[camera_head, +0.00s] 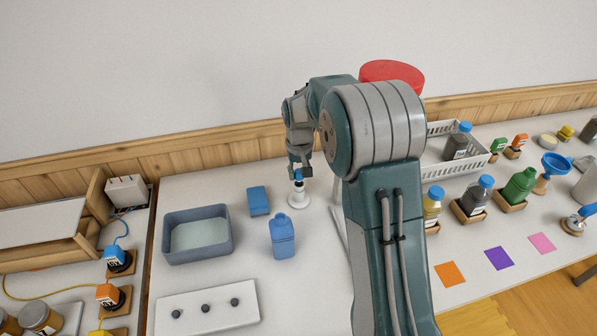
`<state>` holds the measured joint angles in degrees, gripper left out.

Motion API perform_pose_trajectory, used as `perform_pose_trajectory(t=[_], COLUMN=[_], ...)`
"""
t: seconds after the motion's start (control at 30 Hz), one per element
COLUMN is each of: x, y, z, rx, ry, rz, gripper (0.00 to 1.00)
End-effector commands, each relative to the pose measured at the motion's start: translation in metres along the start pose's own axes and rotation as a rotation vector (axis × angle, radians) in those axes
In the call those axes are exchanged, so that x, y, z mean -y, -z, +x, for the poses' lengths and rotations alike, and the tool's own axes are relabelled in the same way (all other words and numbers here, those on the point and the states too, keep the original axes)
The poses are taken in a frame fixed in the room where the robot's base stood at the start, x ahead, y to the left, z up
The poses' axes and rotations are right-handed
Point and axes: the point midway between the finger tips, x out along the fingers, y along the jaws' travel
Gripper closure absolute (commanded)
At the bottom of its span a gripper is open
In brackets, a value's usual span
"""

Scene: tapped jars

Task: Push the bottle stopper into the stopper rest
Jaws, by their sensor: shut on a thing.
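My gripper (299,177) points down near the back wall, left of my upper arm. It is shut on a small blue piece, which looks like the bottle stopper (298,180). Directly below is a small white stand with a round base, which looks like the stopper rest (299,200). The stopper is at the top of this stand; I cannot tell whether it is seated in it or just above. A blue bottle (283,240) stands upright on the table in front of the stand and a little to the left.
A blue block (258,200) and a grey-blue basin (167,246) are to the left. A white panel with dark knobs (160,318) lies in front. My arm hides the table's middle. On the right are a white basket (478,161) and several bottles in wooden holders.

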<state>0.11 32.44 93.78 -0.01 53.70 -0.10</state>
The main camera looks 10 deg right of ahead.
Motion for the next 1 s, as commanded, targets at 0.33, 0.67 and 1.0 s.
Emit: perform_pose_trajectory(t=[0.33, 0.67, 1.0], x=[0.0, 0.0, 0.0], y=[0.0, 0.0, 0.0], z=[0.001, 0.008, 0.016], rx=[0.001, 0.001, 0.001], ry=[0.0, 0.0, 0.0], rz=[0.0, 0.0, 0.0], gripper=[1.0, 1.0, 1.0])
